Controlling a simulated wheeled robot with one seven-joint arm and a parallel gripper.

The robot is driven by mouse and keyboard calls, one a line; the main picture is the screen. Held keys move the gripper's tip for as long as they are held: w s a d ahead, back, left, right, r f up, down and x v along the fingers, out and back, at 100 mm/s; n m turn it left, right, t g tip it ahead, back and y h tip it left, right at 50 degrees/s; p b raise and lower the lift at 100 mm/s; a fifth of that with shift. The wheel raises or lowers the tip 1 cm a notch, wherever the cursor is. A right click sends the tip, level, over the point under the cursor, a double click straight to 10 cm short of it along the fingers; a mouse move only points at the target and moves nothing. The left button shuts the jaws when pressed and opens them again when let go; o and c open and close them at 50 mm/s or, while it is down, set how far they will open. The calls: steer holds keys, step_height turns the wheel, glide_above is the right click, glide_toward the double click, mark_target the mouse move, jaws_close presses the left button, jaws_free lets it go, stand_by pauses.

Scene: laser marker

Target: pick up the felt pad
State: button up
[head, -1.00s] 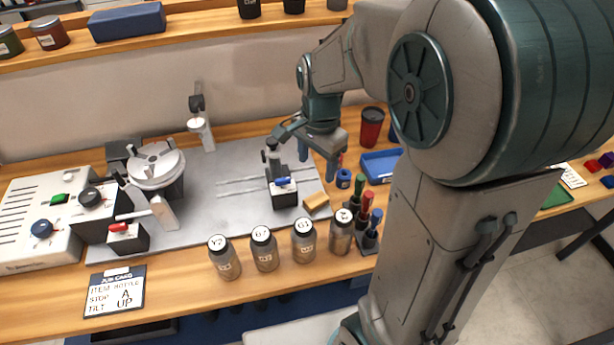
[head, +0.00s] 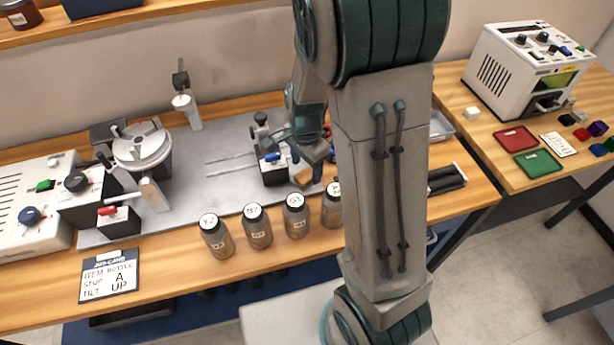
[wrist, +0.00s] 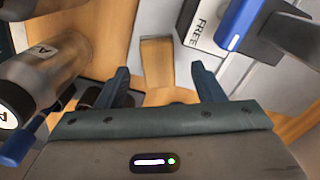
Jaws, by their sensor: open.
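The felt pad, a small tan block (head: 303,178), lies at the front right edge of the grey plate (head: 225,165) in the head view. The pad (wrist: 157,62) also shows in the wrist view, ahead of the gap between my fingers. My gripper (wrist: 160,75) is open and empty, with one finger to each side of the pad's line. In the head view my gripper (head: 310,158) is just above and behind the pad, partly hidden by my arm.
A dark clamp block with a blue lever (head: 273,160) stands close left of the pad. Several labelled bottles (head: 257,228) stand in a row in front; one (wrist: 45,70) is close left of my gripper in the wrist view. A job card (head: 110,275) lies front left.

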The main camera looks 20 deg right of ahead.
mark_target(307, 174)
steer(key=shift+d+f, duration=0.1)
steer(key=shift+f, duration=1.45)
steer(key=c, duration=1.1)
steer(key=shift+c, duration=0.2)
step_height(307, 174, up, 10)
